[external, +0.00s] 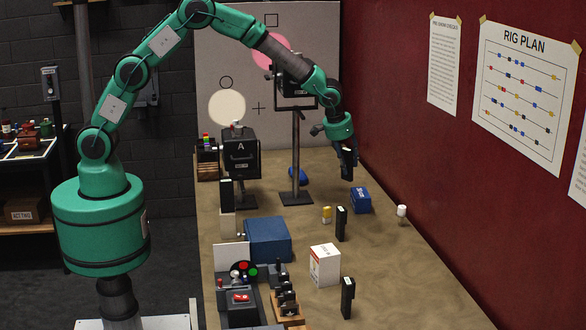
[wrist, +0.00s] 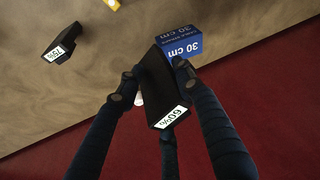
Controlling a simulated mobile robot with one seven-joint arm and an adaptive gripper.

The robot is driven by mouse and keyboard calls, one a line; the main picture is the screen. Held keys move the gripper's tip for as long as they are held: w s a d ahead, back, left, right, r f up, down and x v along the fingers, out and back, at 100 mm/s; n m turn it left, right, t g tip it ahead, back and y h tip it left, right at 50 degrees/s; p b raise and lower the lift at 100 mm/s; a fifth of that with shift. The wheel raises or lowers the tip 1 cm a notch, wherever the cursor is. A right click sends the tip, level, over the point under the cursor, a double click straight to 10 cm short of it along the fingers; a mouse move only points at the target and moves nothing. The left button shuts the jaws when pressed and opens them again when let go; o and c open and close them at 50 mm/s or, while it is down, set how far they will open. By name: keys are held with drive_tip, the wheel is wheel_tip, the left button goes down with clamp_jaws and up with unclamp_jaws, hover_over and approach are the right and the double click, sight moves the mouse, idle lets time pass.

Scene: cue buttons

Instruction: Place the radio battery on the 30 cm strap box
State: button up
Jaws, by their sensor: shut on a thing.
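My gripper (external: 347,168) is shut on a black battery (wrist: 155,78) with a white label reading "60%", held above the table. The battery is tilted in the wrist view, with a finger on each side. The blue 30 cm strap box (external: 361,200) stands on the table below and slightly right of my gripper in the external view. In the wrist view the strap box (wrist: 181,43) is partly hidden behind the held battery. The battery appears apart from the box. Another black battery (external: 341,223) stands left of the box; it also shows in the wrist view (wrist: 63,40).
A yellow-topped item (external: 327,215) stands beside the standing battery. A white-topped item (external: 402,213) is to the right near the red wall. A white box (external: 325,265) and another black battery (external: 347,297) stand nearer. A lamp stand (external: 296,160) rises left of my gripper.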

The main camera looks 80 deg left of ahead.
drive_tip(key=w+a+n+g+p, duration=0.1)
drive_tip(key=w+a+n+p, duration=0.2)
drive_tip(key=w+a, duration=0.4)
drive_tip(key=shift+w+a+r+n+y+p, duration=0.4)
drive_tip(key=shift+w+p, duration=0.25)
drive_tip(key=shift+p, duration=0.2)
hover_over(360, 192)
wheel_tip(360, 192, down, 6)
drive_tip(key=shift+d+p, duration=0.2)
drive_tip(key=shift+p, duration=0.1)
drive_tip(key=shift+f, duration=0.15)
drive_tip(key=shift+f, duration=1.8)
drive_tip(key=shift+f, duration=0.15)
